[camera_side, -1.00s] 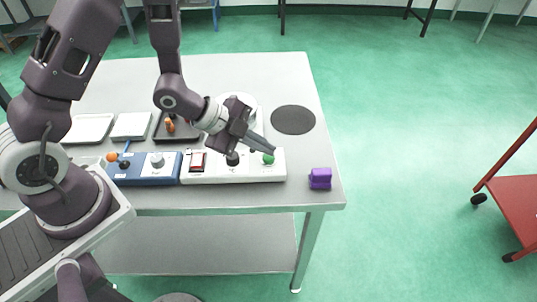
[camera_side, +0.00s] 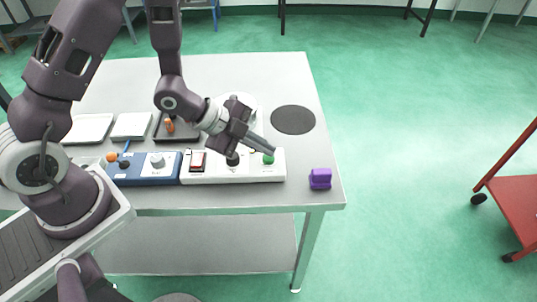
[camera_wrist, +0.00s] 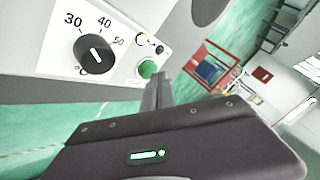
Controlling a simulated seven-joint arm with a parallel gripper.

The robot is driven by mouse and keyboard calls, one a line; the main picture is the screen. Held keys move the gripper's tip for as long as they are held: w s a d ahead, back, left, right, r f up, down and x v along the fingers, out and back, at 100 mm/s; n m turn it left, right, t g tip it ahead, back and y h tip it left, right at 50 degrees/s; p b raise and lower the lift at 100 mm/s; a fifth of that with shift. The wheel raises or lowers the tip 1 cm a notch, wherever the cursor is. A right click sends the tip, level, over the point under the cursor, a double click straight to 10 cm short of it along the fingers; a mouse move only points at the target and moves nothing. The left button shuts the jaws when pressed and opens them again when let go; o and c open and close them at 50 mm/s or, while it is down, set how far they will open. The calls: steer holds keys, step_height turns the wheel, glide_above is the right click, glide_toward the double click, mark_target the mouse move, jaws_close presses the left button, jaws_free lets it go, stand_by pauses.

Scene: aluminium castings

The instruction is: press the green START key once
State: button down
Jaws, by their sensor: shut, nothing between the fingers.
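The green START key (camera_side: 268,159) is a round button at the right end of the white control panel (camera_side: 235,174). It also shows in the wrist view (camera_wrist: 147,69), beside my fingertips. My gripper (camera_side: 272,150) is shut and empty, its fingers slanting down to the right. The tips are just above the key in the side view. In the wrist view my gripper (camera_wrist: 162,78) has its fingers together at the key's right edge. I cannot tell whether they touch it.
On the same panel are a black dial (camera_wrist: 95,55) with numbers and a red rocker switch (camera_side: 198,161). A blue panel (camera_side: 145,171) stands to the left. A purple block (camera_side: 320,178) lies to the right near the table edge. A dark disc (camera_side: 293,120) lies behind.

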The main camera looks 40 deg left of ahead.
mark_target(264, 157)
steer(key=shift+r, duration=0.7)
steer(key=shift+r, duration=2.5)
